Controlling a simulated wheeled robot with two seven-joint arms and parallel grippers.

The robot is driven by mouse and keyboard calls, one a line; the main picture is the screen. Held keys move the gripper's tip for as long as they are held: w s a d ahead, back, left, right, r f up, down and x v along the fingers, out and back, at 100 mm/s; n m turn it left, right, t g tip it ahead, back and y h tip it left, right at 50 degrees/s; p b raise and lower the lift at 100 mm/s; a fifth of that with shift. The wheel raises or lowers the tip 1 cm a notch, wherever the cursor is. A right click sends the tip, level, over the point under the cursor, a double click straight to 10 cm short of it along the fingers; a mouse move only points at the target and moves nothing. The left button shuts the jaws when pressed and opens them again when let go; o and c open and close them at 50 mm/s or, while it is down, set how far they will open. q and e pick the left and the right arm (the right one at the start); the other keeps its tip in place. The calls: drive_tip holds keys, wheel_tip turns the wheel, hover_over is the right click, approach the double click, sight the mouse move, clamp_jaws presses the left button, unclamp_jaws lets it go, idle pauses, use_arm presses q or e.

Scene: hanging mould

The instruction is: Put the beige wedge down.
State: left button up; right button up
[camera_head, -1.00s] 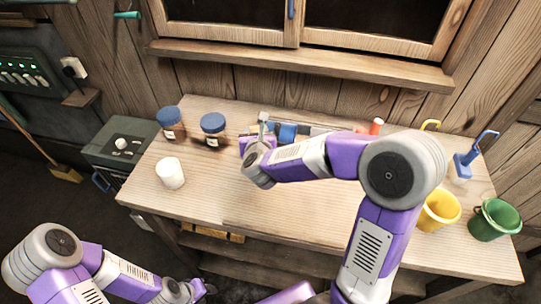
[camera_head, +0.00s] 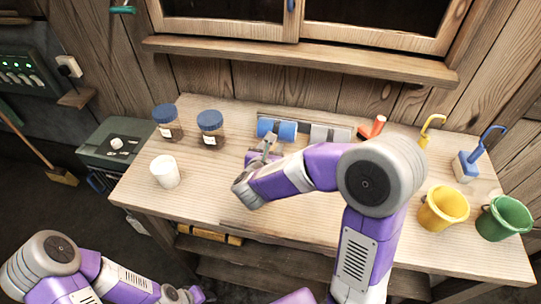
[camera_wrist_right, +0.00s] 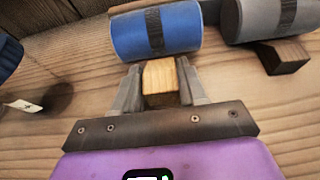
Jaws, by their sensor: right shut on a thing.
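The beige wedge (camera_wrist_right: 160,80) is between the fingers of my right gripper (camera_wrist_right: 158,88) in the right wrist view, and the gripper is shut on it. The wedge's far end is close to the blue cylinder (camera_wrist_right: 156,32); I cannot tell if they touch. In the head view my right gripper (camera_head: 268,145) is over the workbench (camera_head: 215,185), just in front of the blue cylinder (camera_head: 276,129). The wedge is hard to make out there. My left gripper (camera_head: 190,295) is low at the bottom edge, in front of the bench, too small to read.
A grey cylinder (camera_head: 330,135) lies right of the blue one, with a dark brown wedge (camera_wrist_right: 283,56) against it. Two blue-lidded jars (camera_head: 210,130) and a white cup (camera_head: 165,171) stand left. Yellow (camera_head: 443,208) and green (camera_head: 505,218) buckets stand right.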

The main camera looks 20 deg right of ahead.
wheel_tip(320, 180, down, 2)
drive_tip(key=shift+f, duration=0.1)
drive_tip(key=shift+f+b, duration=0.15)
drive_tip(key=shift+b, duration=0.25)
drive_tip(key=o, duration=1)
drive_tip(key=shift+r+p, duration=0.35)
drive_tip(key=shift+p, duration=0.05)
drive_tip(key=p+v, duration=0.1)
drive_tip(key=v, duration=1)
drive_tip(key=shift+s+a, duration=0.2)
drive_tip(key=shift+s, duration=0.2)
